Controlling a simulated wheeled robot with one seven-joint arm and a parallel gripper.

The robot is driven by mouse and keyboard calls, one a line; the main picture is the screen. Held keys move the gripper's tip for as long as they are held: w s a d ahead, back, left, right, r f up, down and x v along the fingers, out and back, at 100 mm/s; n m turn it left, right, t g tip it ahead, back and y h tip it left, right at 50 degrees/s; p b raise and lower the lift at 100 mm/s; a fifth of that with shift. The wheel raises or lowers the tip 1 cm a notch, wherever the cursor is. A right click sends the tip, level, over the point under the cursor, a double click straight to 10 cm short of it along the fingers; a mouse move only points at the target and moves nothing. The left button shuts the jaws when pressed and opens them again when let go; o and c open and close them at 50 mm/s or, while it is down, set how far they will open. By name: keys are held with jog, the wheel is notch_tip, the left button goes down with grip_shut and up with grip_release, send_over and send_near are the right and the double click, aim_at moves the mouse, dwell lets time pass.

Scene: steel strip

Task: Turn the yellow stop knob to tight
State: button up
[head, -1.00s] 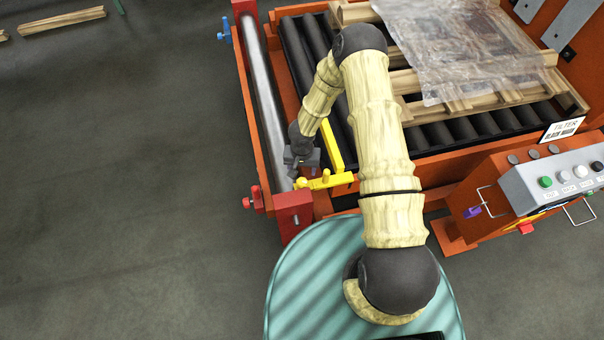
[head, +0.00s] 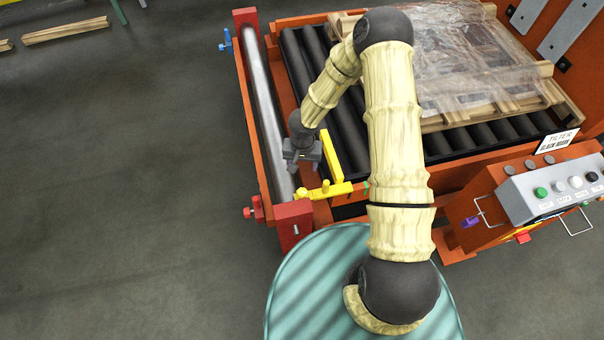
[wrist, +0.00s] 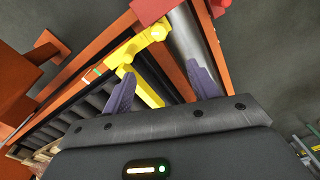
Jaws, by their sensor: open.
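The yellow stop (head: 333,157) is an L-shaped bar at the near end of the roller bed. A small yellow knob (head: 302,193) sits at the left end of its near arm. In the wrist view the stop's knob end (wrist: 157,32) lies beyond the fingertips, against the orange frame. My gripper (head: 302,165) hangs over the frame, beside the long arm of the stop and short of the knob. In the wrist view its two purple fingers (wrist: 160,78) are spread and empty, with the yellow bar showing between them.
A steel roller (head: 268,110) runs along the left, ending at a red block (head: 293,222). Black rollers (head: 305,85) carry a film-covered wooden pallet (head: 470,125). A grey button panel (head: 555,187) is at the right. The floor at left is mostly clear.

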jog(key=w+d+r+n+t+y, duration=0.1)
jog(key=d+r+n+t+y, duration=0.2)
jog(key=r, duration=1.5)
jog(key=s+d+r+h, duration=0.1)
jog(key=s+d+r, duration=0.2)
jog(key=s+r, duration=0.2)
jog(key=s+d+r+h, duration=0.2)
jog(key=s+d+r, duration=0.2)
jog(key=s, duration=0.5)
notch_tip(320, 180, up, 2)
jog(key=shift+s+d+r+m+g, duration=0.1)
jog(key=shift+s+d+m+g, duration=0.1)
jog(key=shift+d+m+g, duration=0.15)
jog(key=shift+c, duration=0.2)
